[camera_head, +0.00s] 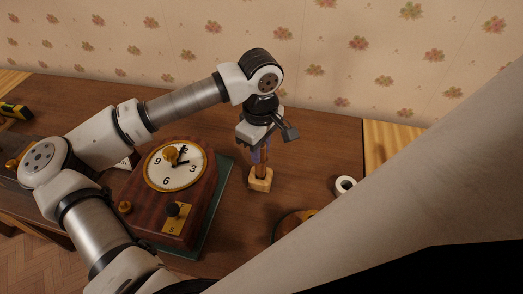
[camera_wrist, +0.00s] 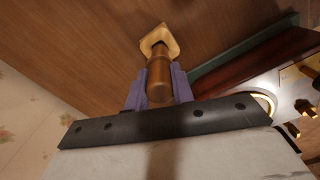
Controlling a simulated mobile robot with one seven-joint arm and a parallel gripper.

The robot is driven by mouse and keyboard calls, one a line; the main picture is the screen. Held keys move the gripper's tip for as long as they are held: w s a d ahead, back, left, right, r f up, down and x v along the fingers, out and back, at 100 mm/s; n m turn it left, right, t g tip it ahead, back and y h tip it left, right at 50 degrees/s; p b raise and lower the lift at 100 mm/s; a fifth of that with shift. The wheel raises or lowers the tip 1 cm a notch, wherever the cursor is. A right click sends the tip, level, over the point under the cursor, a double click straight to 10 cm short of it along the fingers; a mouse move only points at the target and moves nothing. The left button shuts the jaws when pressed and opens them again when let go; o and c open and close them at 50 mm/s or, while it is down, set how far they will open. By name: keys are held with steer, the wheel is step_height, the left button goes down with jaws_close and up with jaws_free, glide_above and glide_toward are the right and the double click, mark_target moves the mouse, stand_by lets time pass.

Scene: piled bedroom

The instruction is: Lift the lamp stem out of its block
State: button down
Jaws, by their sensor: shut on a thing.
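The lamp stem (camera_wrist: 159,78) is a brown, copper-like rod. The lamp's block (camera_head: 260,180) is a small light wooden cube on the brown desk, and it also shows in the wrist view (camera_wrist: 158,38). The stem's lower end meets the top of the block; how deep it sits I cannot tell. My gripper (camera_head: 260,155) is above the block, pointing down, with its purple fingers shut on the stem. In the wrist view the fingers (camera_wrist: 159,88) lie on either side of the stem. Its upper part is hidden in the head view by my gripper.
A wooden clock (camera_head: 158,205) stands close left of the block on a green book-like slab (camera_head: 222,180). A white ring (camera_head: 346,186) lies to the right, and a round brown object (camera_head: 284,224) is in front, partly hidden. A papered wall (camera_head: 330,60) rises behind the desk.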

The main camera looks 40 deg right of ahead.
steer(key=shift+r, duration=0.55)
